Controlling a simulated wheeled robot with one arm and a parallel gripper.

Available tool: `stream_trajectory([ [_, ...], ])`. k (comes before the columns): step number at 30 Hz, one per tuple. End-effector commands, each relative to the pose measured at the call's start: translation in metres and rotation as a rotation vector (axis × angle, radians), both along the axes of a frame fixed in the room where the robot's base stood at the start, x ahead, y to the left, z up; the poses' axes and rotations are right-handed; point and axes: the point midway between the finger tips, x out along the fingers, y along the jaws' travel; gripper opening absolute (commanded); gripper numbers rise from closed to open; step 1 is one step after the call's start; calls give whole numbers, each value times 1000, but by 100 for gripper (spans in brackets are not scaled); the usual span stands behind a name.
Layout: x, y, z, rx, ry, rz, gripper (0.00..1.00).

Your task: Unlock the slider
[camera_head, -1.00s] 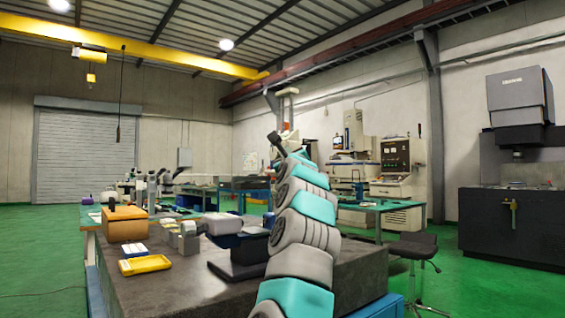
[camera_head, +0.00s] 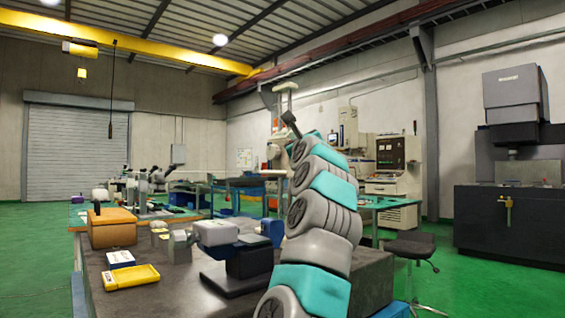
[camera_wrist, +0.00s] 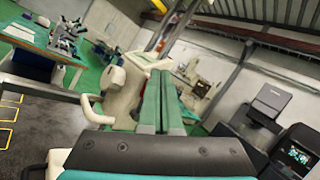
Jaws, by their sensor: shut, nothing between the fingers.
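I cannot pick out the slider or its lock for certain. A tall pale upright (camera_head: 284,100) with a crossbar shows just behind the end of my arm in the head view, its lower part partly hidden. My gripper (camera_wrist: 162,75) shows there as two greenish fingers side by side, shut and empty. No contact with anything is visible.
A dark stone-topped table in front of me bears an orange-brown box (camera_head: 112,227), a yellow tray (camera_head: 131,277) and a blue-grey device (camera_head: 217,232). A black stool (camera_head: 412,245) stands right of the table. Green floor is open at the right.

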Motion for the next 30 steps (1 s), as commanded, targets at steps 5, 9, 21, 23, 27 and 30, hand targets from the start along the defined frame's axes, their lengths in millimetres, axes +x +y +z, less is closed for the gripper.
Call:
stream_trajectory([
  [5, 3, -5, 3, -1, 0, -2, 0],
  [9, 4, -7, 3, -1, 0, -2, 0],
  [21, 5, -8, 3, -1, 0, -2, 0],
  [23, 5, -8, 3, -1, 0, -2, 0],
  [27, 5, -8, 3, -1, 0, -2, 0],
  [30, 4, -11, 3, -1, 0, -2, 0],
])
